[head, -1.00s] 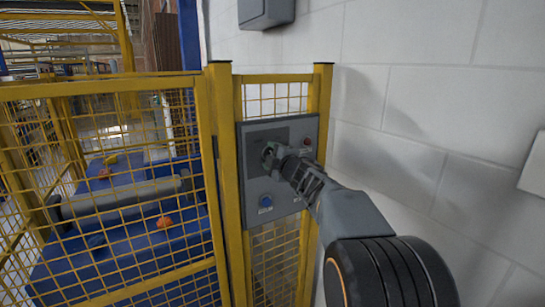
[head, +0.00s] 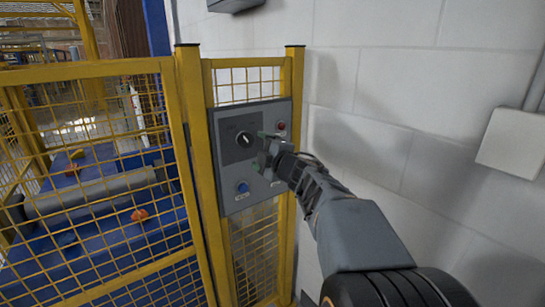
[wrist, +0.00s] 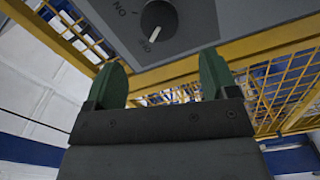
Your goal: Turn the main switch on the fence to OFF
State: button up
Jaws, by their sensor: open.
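The main switch is a dark round knob (head: 245,139) on a grey panel (head: 231,204) fixed to the yellow fence. In the wrist view the knob (wrist: 160,22) is at the top, beyond my fingertips. "ON" is printed upside down to its left. A white mark on the knob points down toward a second label, too small to read surely, perhaps "OFF". My gripper (head: 263,152) is in front of the panel, just right of the knob and apart from it. Its green fingers (wrist: 161,78) are spread with nothing between them.
A red button or lamp (head: 281,126) and a blue button (head: 243,187) are on the same panel. A white block wall (head: 390,100) stands to the right, with a pale box (head: 511,140) on it. Yellow mesh fencing (head: 105,69) closes off the blue machine on the left.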

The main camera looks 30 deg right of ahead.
jog(key=shift+s+d, duration=0.15)
jog(key=shift+s, duration=1.15)
jog(key=shift+s+d, duration=0.15)
jog(key=shift+s, duration=1.1)
